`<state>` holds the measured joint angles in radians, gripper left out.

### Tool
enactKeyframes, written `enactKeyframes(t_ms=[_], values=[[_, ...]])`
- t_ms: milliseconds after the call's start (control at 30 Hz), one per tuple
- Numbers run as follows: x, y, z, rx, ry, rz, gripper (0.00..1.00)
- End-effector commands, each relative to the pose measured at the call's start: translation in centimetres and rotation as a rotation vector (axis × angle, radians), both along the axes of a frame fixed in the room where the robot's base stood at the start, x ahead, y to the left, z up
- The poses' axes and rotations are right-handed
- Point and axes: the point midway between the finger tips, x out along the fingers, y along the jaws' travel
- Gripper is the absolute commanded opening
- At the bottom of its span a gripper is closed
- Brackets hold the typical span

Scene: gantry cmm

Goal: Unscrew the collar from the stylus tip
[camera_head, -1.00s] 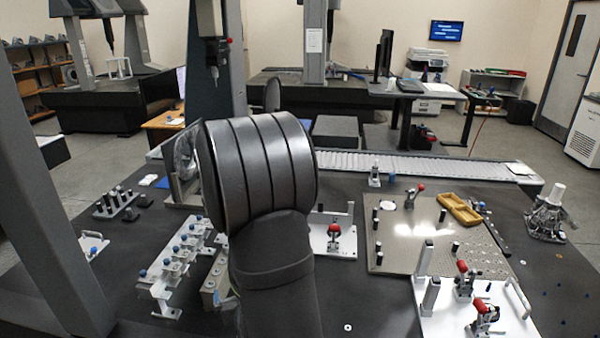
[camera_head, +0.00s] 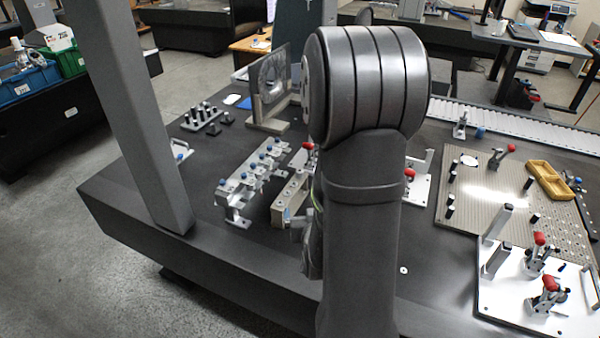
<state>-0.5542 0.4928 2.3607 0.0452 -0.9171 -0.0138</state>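I cannot make out the stylus tip or its collar for certain. A silver rack (camera_head: 235,200) with several blue-topped pieces stands left of my arm. Beside it, a tan metal block (camera_head: 292,190) with blue parts is partly covered by my arm. A small black stand (camera_head: 202,118) holds several dark upright pieces farther back. My dark arm fills the centre and hides the bench behind it. Some grey parts and a thin cable show at its left edge, too covered to tell apart. I cannot see my gripper's fingers.
A perforated plate (camera_head: 480,219) with a yellow tray (camera_head: 549,180) lies at right. In front is a white plate (camera_head: 500,305) with red-handled clamps. A grey column (camera_head: 140,110) rises at left. The dark bench (camera_head: 130,195) is clear near its front left edge.

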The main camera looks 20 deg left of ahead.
Motion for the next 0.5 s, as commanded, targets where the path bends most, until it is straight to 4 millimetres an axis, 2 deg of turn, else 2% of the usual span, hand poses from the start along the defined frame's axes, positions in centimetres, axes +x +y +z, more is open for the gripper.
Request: enactKeyframes(t_ms=[33, 133, 200, 500], values=[[0.1, 0.0, 0.0, 0.0, 0.001, 0.0, 0.86], [1.0, 0.5, -0.3, -0.016, 0.014, -0.002, 0.67], [2.5, 1.2, -0.6, -0.04, 0.036, -0.002, 0.53], [11.9, 5.4, -1.7, -0.211, 0.223, 0.02, 0.52]])
